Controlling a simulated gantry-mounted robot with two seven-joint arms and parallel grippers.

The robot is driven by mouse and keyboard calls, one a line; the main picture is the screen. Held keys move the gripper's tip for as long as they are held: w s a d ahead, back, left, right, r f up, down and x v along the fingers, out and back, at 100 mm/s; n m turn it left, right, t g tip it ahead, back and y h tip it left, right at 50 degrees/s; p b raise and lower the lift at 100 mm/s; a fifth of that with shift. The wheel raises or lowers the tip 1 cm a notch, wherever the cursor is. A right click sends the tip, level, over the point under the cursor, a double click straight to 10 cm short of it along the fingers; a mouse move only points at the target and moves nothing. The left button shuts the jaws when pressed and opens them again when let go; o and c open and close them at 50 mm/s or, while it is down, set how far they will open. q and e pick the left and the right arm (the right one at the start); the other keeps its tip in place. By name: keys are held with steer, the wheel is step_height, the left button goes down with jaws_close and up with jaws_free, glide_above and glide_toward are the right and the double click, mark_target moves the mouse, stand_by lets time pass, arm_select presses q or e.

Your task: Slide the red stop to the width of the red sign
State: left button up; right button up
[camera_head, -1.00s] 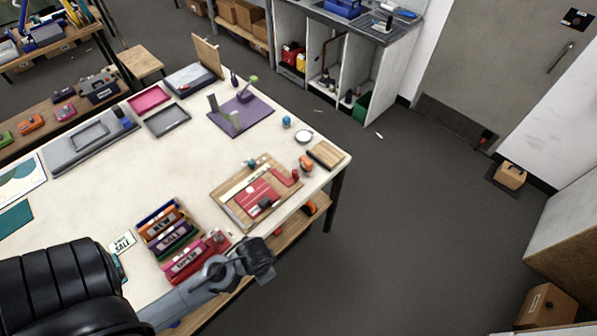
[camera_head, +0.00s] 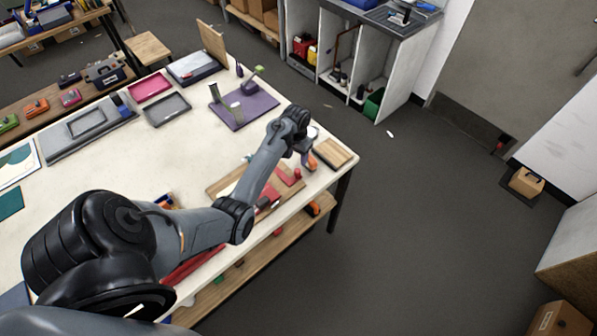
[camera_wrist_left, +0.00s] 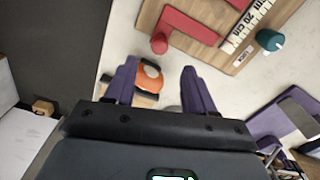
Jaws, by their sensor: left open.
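The wooden board (camera_head: 217,187) lies near the table's front edge, partly hidden by my left arm. The red stop, a bar with a round knob, is on it (camera_head: 284,177) and shows in the left wrist view (camera_wrist_left: 190,25). A ruler scale (camera_wrist_left: 250,20) and a teal knob (camera_wrist_left: 269,40) beside a LOCK label are on the board. Part of a red panel (camera_wrist_left: 238,4), possibly the red sign, shows at the top edge. My left gripper (camera_head: 302,142) is open, its fingers (camera_wrist_left: 160,85) apart from the stop. My right gripper is not in view.
An orange tool (camera_wrist_left: 148,80) lies beyond the stop, seen between my fingertips. A wooden block (camera_head: 334,152) is at the table's right corner. A purple mat (camera_head: 245,108) with upright pieces lies farther back. The table's middle is clear.

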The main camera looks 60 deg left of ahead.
mark_target(297, 170)
arm_select(q)
step_height(297, 170, down, 10)
steer(key=shift+f+b, duration=0.1)
steer(key=shift+b, duration=0.2)
stand_by(0.4)
jaws_close()
steer(key=shift+w, duration=0.1)
